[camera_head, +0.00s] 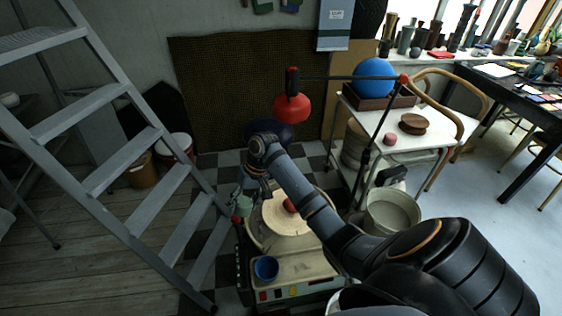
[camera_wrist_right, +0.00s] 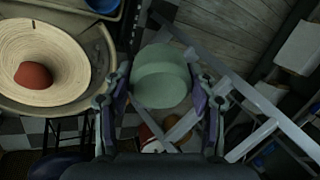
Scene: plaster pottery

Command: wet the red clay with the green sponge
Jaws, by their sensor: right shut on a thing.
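The green sponge (camera_head: 244,204) is a pale green rounded block. My right gripper (camera_head: 246,196) is shut on it, left of the wheel's rim. In the right wrist view the sponge (camera_wrist_right: 161,77) sits between the two fingers of the gripper (camera_wrist_right: 162,92). The red clay (camera_head: 290,204) is a small lump on the middle of the pale round wheel head (camera_head: 283,226), partly hidden by my right arm. It shows whole in the wrist view (camera_wrist_right: 33,75), left of and apart from the sponge. My left gripper is not in view.
A blue cup (camera_head: 266,268) stands on the front of the wheel's base. A grey ladder (camera_head: 114,208) rises close on the left. A bucket (camera_head: 393,212) stands right of the wheel. A white cart (camera_head: 368,118) holds a blue ball (camera_head: 375,77).

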